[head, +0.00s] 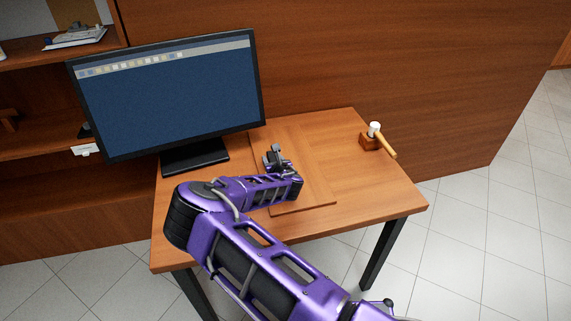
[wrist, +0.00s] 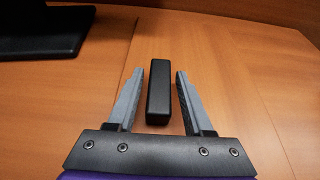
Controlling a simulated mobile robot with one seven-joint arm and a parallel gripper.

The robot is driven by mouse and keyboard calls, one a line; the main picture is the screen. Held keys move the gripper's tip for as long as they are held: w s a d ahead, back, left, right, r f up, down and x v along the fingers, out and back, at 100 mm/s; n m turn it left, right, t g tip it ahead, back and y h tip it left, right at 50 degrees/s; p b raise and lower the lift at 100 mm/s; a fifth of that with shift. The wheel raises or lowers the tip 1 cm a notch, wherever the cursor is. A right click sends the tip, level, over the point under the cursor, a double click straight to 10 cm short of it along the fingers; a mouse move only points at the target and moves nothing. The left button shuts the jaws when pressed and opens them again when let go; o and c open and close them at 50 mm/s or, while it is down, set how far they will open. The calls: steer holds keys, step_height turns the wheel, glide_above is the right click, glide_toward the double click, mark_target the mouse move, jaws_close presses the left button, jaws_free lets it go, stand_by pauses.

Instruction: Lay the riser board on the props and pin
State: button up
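My gripper (wrist: 158,95) is open, with its two grey fingers on either side of a black block (wrist: 158,92) in the wrist view. A narrow gap shows at each side of the block, so it does not look gripped. In the head view my gripper (head: 276,157) is over the table's middle, and I cannot pick out the block there. A flat wooden board (head: 318,196) lies low on the table, partly hidden by my arm. It is close to the table in colour. I cannot clearly make out props or a pin.
A monitor (head: 170,90) stands on the table (head: 385,205) at the back left. At the right, a white-headed tool with a yellow handle (head: 384,144) rests at a small brown block (head: 368,142). A wooden panel (head: 400,70) rises behind. The front right tabletop is clear.

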jaws_close()
steer(key=shift+r, duration=0.15)
stand_by(0.9)
